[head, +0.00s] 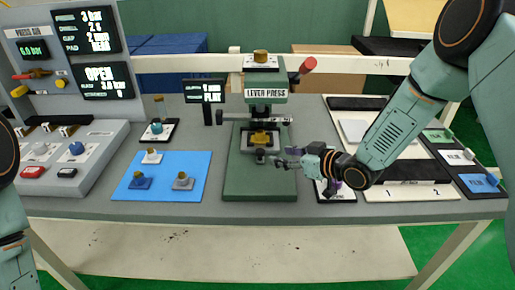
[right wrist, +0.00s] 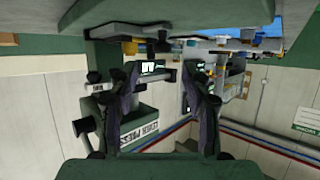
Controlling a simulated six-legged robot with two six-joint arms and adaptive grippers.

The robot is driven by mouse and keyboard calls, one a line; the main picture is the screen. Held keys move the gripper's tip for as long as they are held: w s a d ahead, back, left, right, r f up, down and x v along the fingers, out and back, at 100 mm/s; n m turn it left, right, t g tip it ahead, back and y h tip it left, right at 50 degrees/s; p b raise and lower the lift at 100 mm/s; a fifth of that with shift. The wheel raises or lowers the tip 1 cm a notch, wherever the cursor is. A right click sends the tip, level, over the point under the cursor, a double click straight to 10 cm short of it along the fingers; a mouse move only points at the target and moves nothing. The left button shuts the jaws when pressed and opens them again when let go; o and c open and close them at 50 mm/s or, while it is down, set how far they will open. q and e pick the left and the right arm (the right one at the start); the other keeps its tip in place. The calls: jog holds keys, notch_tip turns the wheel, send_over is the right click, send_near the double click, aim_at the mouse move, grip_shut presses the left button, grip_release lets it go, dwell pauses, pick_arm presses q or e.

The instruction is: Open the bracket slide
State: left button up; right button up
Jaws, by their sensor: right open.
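The green lever press (head: 232,183) stands mid-table in the head view. A yellow piece (head: 260,138) sits in its work area under the ram. A small dark knob (head: 260,157) is at the front of that area; I take it for part of the bracket slide, but how far the slide is open I cannot tell. My right gripper (head: 278,157) is just right of the knob, pointing left, open and apparently empty. In the right wrist view its two fingers (right wrist: 163,105) stand apart, with the press upside down beyond. My left gripper is out of view; only my left arm shows.
A blue mat (head: 200,160) with several small fixtures lies left of the press. The red-tipped lever (head: 303,70) sticks out at its upper right. Trays and a white numbered board (head: 410,192) lie right, partly behind my right arm.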

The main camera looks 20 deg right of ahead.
aim_at(264, 152)
jog(key=shift+a+r, duration=0.2)
jog(key=shift+a, duration=0.05)
jog(key=x, duration=0.6)
jog(key=shift+d+f, duration=0.15)
jog(key=shift+f, duration=0.05)
jog(key=shift+w+f, duration=0.15)
jog(key=shift+w, duration=0.1)
jog(key=shift+w+a+b, duration=0.2)
jog(key=shift+a+b, duration=0.1)
jog(key=shift+a, duration=0.3)
jog(key=shift+w, duration=0.2)
jog(key=shift+d+f, duration=0.15)
jog(key=shift+c, duration=1.2)
jog(key=shift+s+r, duration=0.1)
jog(key=shift+r, duration=0.1)
jog(key=c, duration=0.4)
grip_shut()
